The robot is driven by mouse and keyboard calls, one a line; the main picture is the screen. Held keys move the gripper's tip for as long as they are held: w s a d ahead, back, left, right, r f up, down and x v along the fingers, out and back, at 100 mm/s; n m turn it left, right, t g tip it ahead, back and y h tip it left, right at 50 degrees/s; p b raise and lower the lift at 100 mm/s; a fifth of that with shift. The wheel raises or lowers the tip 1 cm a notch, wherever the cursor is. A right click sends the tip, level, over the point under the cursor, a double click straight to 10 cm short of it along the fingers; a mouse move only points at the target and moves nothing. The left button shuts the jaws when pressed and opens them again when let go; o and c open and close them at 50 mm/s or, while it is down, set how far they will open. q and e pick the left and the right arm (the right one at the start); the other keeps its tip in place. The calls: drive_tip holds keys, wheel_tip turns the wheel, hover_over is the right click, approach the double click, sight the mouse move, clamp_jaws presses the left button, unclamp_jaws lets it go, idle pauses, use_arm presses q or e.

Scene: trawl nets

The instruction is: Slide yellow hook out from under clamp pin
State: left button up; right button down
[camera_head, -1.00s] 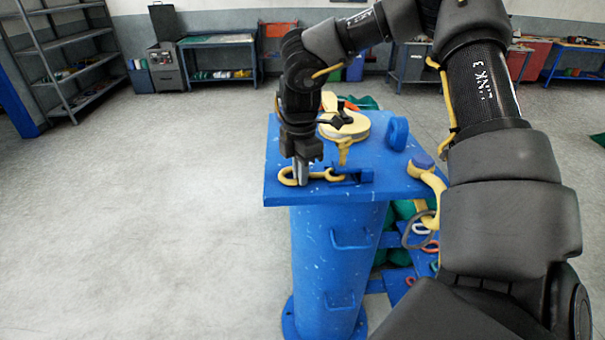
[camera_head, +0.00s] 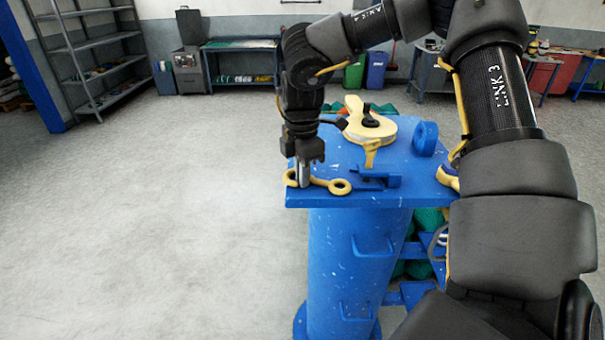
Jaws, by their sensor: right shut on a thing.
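The yellow hook (camera_head: 322,183) lies along the front left edge of the blue pedestal top (camera_head: 330,201), with a ring at its right end. My right gripper (camera_head: 303,180) points down and is shut on the hook's left end. The blue clamp (camera_head: 381,178) stands to the right of the hook, with a thin dark pin reaching left from it. The hook's right ring is left of the clamp block; whether it is fully clear of the pin is too small to tell. My left gripper is not in view.
A yellow and silver pulley block (camera_head: 370,128) sits behind the clamp on the top. A blue ring-shaped piece (camera_head: 425,138) stands to its right. Another yellow piece (camera_head: 448,178) is at the right edge, near my arm. The floor left of the pedestal is clear.

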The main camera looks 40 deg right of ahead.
drive_tip(key=shift+w+d, duration=0.1)
drive_tip(key=shift+w, duration=0.05)
drive_tip(key=shift+w+d, duration=0.1)
drive_tip(key=shift+w, duration=0.05)
drive_tip(key=shift+w+d, duration=0.1)
drive_tip(key=shift+w, duration=0.45)
drive_tip(key=c, duration=1.5)
unclamp_jaws()
drive_tip(key=shift+s, duration=0.15)
drive_tip(key=shift+o, duration=0.2)
drive_tip(key=shift+r+b, duration=0.1)
drive_tip(key=shift+b, duration=0.2)
drive_tip(key=shift+r, duration=0.4)
wheel_tip(320, 180, up, 5)
drive_tip(key=shift+f+b, duration=0.2)
drive_tip(key=shift+b, duration=0.65)
drive_tip(key=shift+r+p, duration=0.4)
drive_tip(key=shift+r, duration=2.2)
